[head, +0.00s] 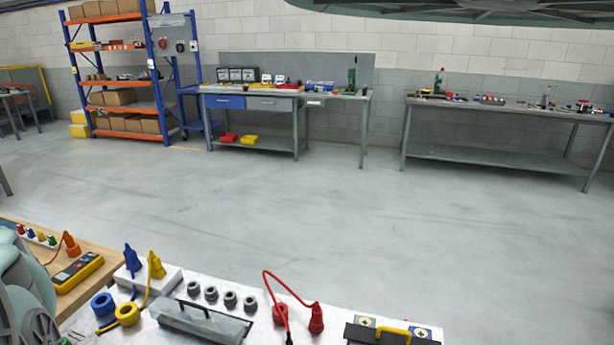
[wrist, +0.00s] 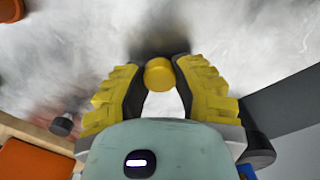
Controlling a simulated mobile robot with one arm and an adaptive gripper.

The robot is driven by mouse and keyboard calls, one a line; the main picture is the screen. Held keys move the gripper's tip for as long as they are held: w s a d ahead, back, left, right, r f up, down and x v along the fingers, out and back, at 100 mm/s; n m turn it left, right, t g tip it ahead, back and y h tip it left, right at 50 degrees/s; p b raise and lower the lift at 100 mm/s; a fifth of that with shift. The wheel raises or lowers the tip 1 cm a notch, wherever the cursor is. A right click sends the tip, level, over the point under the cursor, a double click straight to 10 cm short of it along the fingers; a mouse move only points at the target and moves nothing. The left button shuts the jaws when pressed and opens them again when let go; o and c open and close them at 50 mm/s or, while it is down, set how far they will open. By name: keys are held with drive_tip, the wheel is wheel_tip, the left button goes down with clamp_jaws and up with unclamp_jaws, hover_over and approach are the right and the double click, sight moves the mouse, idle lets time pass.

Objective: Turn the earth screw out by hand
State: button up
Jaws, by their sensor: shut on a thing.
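My gripper (wrist: 160,66) shows in the wrist view with its yellow-and-dark fingers closed in on both sides of a small yellow round knob (wrist: 159,74). The fingertips touch the knob, which looks like the head of the earth screw. Its shaft and whatever lies beneath it are hidden. A blurred pale surface lies behind it. In the head view the gripper does not show, and I cannot pick out the screw there.
In the head view a pale bench top (head: 130,335) holds a blue plug (head: 132,260), a yellow plug (head: 157,266), several grey rings, a red plug (head: 316,318) and a grey lidded box (head: 204,320). A yellow meter (head: 76,272) lies left. The floor beyond is clear.

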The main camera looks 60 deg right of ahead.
drive_tip(key=n, duration=0.6)
drive_tip(key=shift+n, duration=0.8)
drive_tip(key=n, duration=0.4)
drive_tip(key=shift+b, duration=0.35)
drive_tip(key=o, duration=0.5)
drive_tip(key=shift+n, duration=0.6)
drive_tip(key=o, duration=0.5)
